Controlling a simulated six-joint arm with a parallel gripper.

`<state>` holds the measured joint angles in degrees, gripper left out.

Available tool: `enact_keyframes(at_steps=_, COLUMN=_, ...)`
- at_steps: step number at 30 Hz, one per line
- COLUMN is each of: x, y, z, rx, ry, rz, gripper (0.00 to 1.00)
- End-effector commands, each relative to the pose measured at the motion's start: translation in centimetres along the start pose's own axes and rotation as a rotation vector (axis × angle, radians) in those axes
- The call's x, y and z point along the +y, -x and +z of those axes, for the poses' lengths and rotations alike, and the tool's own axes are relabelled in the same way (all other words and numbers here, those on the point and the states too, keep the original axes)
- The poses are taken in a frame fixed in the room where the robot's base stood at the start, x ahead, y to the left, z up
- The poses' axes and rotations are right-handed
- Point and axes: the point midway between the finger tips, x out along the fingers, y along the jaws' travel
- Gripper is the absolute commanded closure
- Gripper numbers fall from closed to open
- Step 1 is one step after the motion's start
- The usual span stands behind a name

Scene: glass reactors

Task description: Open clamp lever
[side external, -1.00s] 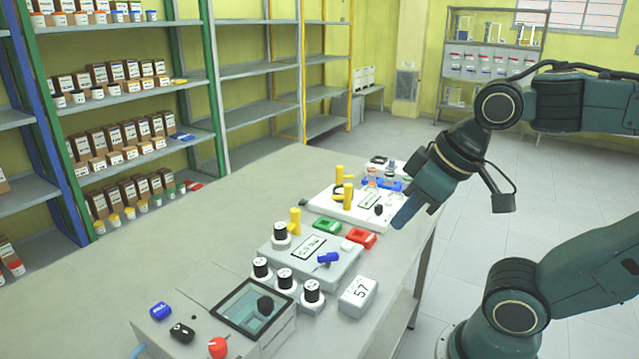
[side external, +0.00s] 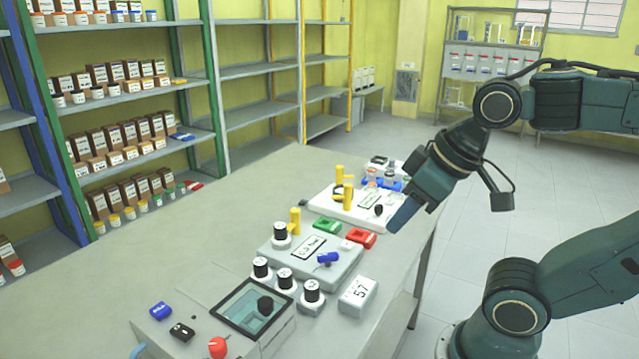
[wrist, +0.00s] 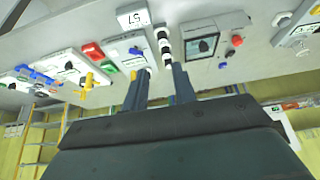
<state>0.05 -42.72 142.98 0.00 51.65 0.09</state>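My gripper (side external: 397,226) hangs at the right edge of the bench in the side view, above it and clear of the devices. In the wrist view its two fingers (wrist: 159,72) are apart with nothing held between them. A blue lever (side external: 327,258) sits on top of a grey box (side external: 287,261) with a label; it also shows in the wrist view (wrist: 136,51), left of the fingers. A yellow upright part (side external: 295,221) stands at the box's back corner. I cannot tell which part is the clamp lever.
Black-and-white knobs (side external: 285,279) stand beside the grey box, with a "57" display block (side external: 358,294) nearby. Red (side external: 361,238) and green (side external: 326,226) blocks and a white device (side external: 350,208) with yellow posts lie behind. The bench's left side (side external: 150,252) is clear.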

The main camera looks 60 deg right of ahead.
Motion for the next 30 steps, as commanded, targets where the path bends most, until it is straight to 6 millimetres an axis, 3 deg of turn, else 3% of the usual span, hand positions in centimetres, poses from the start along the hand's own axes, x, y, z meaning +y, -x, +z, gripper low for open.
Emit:
enact_keyframes(at_steps=1, x=0.0, y=0.0, z=-0.2, rx=-0.002, ry=-0.004, rz=0.001, gripper=0.63)
enact_keyframes(at_steps=3, x=0.1, y=0.1, z=-0.7, rx=-0.009, ry=-0.013, rz=0.003, gripper=0.53)
enact_keyframes(at_steps=8, x=0.4, y=0.3, z=-2.6, rx=-0.034, ry=-0.050, rz=0.011, gripper=0.53)
enact_keyframes(at_steps=20, x=2.5, y=-0.4, z=-10.9, rx=-0.140, ry=-0.215, rz=0.047, gripper=0.53)
enact_keyframes(at_steps=30, x=5.4, y=-3.3, z=-17.5, rx=-0.231, ry=-0.363, rz=0.082, gripper=0.53)
